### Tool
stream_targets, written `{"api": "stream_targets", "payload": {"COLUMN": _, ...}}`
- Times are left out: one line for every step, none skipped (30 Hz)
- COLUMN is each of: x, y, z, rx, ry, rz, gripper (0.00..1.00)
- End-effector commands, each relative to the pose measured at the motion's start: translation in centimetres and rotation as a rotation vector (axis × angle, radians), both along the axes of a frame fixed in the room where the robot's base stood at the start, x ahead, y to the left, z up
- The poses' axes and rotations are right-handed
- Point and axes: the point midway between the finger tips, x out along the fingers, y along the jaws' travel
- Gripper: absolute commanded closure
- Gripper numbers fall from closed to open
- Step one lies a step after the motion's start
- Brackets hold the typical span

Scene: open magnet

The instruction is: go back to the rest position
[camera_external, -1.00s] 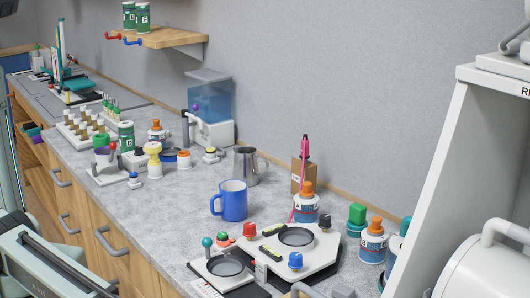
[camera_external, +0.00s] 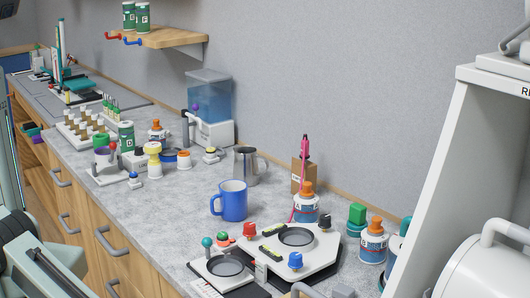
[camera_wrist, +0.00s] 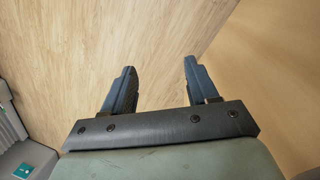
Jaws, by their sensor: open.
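My gripper (camera_wrist: 159,85) shows in the wrist view with its two dark fingers spread apart and nothing between them. It points toward a pale wood-grain surface (camera_wrist: 110,40). In the external view only pale green and dark parts of my arm show at the lower left edge, and my fingertips are not visible there. The gripper is not touching any object that I can see.
A grey counter (camera_external: 150,225) holds a blue mug (camera_external: 231,201), a metal pitcher (camera_external: 246,166), a hotplate station (camera_external: 318,250) and several bottles. A wooden shelf (camera_external: 160,38) hangs on the wall. A white cabinet frame (camera_external: 465,130) stands at the right.

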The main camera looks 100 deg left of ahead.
Motion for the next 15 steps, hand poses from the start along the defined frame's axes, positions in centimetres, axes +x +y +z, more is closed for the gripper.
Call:
{"api": "stream_targets", "payload": {"x": -2.1, "y": 1.8, "z": -0.9, "rx": 0.024, "ry": 0.032, "rz": 0.005, "gripper": 0.41}}
{"api": "stream_targets", "payload": {"x": -3.1, "y": 2.6, "z": -1.4, "rx": 0.035, "ry": 0.049, "rz": 0.006, "gripper": 0.41}}
{"api": "stream_targets", "payload": {"x": -4.5, "y": 3.7, "z": -2.0, "rx": 0.053, "ry": 0.070, "rz": 0.008, "gripper": 0.41}}
{"api": "stream_targets", "payload": {"x": -5.5, "y": 4.6, "z": -2.5, "rx": 0.065, "ry": 0.088, "rz": 0.009, "gripper": 0.41}}
{"api": "stream_targets", "payload": {"x": -6.5, "y": 5.4, "z": -2.9, "rx": 0.077, "ry": 0.105, "rz": 0.011, "gripper": 0.41}}
{"api": "stream_targets", "payload": {"x": -8.0, "y": 6.5, "z": -3.4, "rx": 0.094, "ry": 0.129, "rz": 0.011, "gripper": 0.41}}
{"api": "stream_targets", "payload": {"x": -9.1, "y": 7.3, "z": -3.7, "rx": 0.105, "ry": 0.147, "rz": 0.012, "gripper": 0.41}}
{"api": "stream_targets", "payload": {"x": -10.3, "y": 8.1, "z": -4.1, "rx": 0.117, "ry": 0.166, "rz": 0.014, "gripper": 0.41}}
{"api": "stream_targets", "payload": {"x": -11.8, "y": 9.2, "z": -4.5, "rx": 0.134, "ry": 0.190, "rz": 0.014, "gripper": 0.41}}
{"api": "stream_targets", "payload": {"x": -13.0, "y": 9.9, "z": -4.8, "rx": 0.145, "ry": 0.210, "rz": 0.015, "gripper": 0.41}}
{"api": "stream_targets", "payload": {"x": -14.2, "y": 10.7, "z": -5.0, "rx": 0.156, "ry": 0.229, "rz": 0.015, "gripper": 0.41}}
{"api": "stream_targets", "payload": {"x": -15.8, "y": 11.6, "z": -5.3, "rx": 0.172, "ry": 0.255, "rz": 0.016, "gripper": 0.41}}
{"api": "stream_targets", "payload": {"x": -17.0, "y": 12.3, "z": -5.5, "rx": 0.182, "ry": 0.275, "rz": 0.016, "gripper": 0.41}}
{"api": "stream_targets", "payload": {"x": -18.2, "y": 13.0, "z": -5.7, "rx": 0.193, "ry": 0.294, "rz": 0.016, "gripper": 0.41}}
{"api": "stream_targets", "payload": {"x": -19.8, "y": 13.9, "z": -5.8, "rx": 0.206, "ry": 0.321, "rz": 0.016, "gripper": 0.41}}
